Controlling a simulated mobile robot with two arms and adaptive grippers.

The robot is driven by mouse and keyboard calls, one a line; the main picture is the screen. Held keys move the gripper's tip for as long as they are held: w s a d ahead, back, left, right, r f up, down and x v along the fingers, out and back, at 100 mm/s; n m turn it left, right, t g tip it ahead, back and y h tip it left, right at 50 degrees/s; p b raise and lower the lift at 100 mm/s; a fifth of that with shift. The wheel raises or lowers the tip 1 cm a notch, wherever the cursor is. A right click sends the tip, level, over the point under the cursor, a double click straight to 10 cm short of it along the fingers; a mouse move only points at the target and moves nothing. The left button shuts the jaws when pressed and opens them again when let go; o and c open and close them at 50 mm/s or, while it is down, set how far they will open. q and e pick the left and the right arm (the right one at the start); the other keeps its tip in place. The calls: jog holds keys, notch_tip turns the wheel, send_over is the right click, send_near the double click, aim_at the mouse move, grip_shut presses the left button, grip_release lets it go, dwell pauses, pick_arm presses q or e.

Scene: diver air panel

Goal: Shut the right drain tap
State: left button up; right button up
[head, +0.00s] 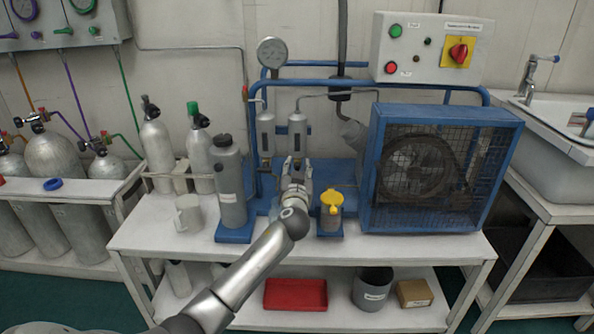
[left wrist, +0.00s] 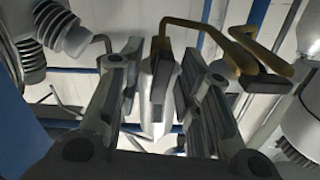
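Two grey separator cylinders stand on the blue frame, a left one (head: 266,132) and a right one (head: 297,130). My left gripper (head: 297,168) is just below the right cylinder and hides its drain tap in the head view. In the left wrist view, my left gripper (left wrist: 160,100) is open, with a finger on each side of a brass lever with a grey grip, seemingly the right drain tap (left wrist: 159,80). Gaps show on both sides, so it is not clasped. A second bent brass lever, seemingly the left drain tap (left wrist: 240,45), is beside the fingers. My right gripper is not in view.
A grey canister (head: 230,185) stands left of my arm. A yellow-topped cup (head: 331,212) is close on the right, before the caged blue compressor (head: 440,170). A white mug (head: 188,214) is on the bench's left. A gauge (head: 272,53) rises above the cylinders.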

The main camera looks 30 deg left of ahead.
pick_arm(q)
jog(key=shift+c, duration=0.2)
grip_shut()
